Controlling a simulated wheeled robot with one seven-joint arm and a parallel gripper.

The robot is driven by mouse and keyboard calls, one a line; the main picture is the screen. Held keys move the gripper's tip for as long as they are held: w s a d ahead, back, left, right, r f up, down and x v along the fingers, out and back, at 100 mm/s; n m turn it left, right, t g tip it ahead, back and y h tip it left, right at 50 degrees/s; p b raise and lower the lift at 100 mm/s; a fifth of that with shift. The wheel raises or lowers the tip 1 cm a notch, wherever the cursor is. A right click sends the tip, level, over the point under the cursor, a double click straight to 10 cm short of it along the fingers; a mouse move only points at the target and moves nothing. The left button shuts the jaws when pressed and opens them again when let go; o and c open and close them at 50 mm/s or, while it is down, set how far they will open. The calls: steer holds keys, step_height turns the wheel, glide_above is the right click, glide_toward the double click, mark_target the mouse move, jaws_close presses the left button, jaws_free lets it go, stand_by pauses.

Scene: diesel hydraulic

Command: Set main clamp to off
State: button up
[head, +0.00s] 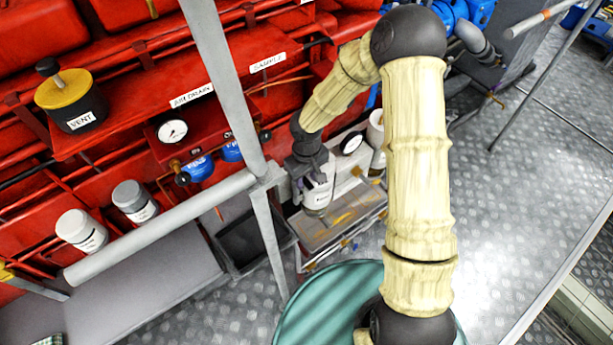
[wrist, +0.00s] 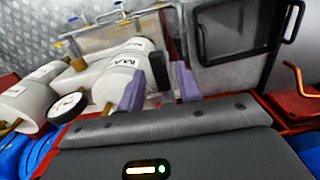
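A white cylinder with a label starting "MA" (wrist: 118,72) lies just beyond my fingers in the wrist view; my near finger covers the rest of its label. I take it as the main clamp. In the head view the white cylinder (head: 318,194) shows right below my gripper (head: 306,168). In the wrist view my gripper (wrist: 160,90) has its two purple-padded fingers apart, with a gap between them. The left finger overlaps the cylinder's edge; I cannot tell if it touches. Nothing is clearly held.
A second white labelled cylinder (wrist: 28,100) and a round gauge (wrist: 67,107) sit close to the left. A clear-sided tray (head: 345,225) lies below the cylinder. A grey rail (head: 160,228) and post (head: 225,80) stand left of my arm. A dark open bin (head: 245,240) is nearby.

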jaws_close()
steer(key=shift+a+m+b, duration=0.15)
steer(key=shift+m+b, duration=0.15)
steer(key=shift+s+a+m+b, duration=0.15)
steer(key=shift+a+m+b, duration=0.55)
steer(key=shift+m, duration=0.7)
steer(key=shift+s+a+m+b, duration=0.1)
steer(key=shift+a+m+b, duration=0.65)
steer(key=shift+m, duration=0.65)
steer(key=shift+s+a+m+b, duration=0.15)
steer(key=shift+a+m+b, duration=0.55)
steer(key=shift+m, duration=0.7)
steer(key=shift+o, duration=0.9)
jaws_free()
